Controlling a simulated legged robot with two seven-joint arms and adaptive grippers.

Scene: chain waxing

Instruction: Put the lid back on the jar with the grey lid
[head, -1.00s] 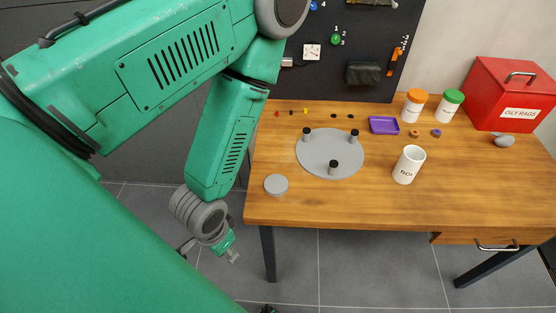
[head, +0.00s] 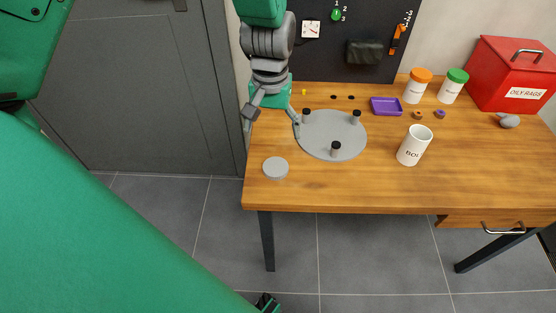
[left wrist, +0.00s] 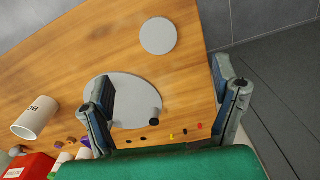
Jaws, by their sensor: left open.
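The grey lid (head: 276,168) lies flat on the wooden table near its front left corner. It also shows in the left wrist view (left wrist: 158,36), beyond my fingers. The open white jar (head: 413,147), its label partly readable as "BOL", stands uncovered right of the middle of the table. In the left wrist view the jar (left wrist: 35,118) is at the far left. My left gripper (head: 272,118) is open and empty above the table's left edge, behind the lid and apart from it. Its spread fingers also show in the left wrist view (left wrist: 166,105).
A grey round plate (head: 322,145) with three dark-topped pegs lies between lid and jar. Behind are a purple tray (head: 386,106), an orange-lidded jar (head: 417,86), a green-lidded jar (head: 453,86) and a red oily-rags box (head: 515,75). The table front is mostly clear.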

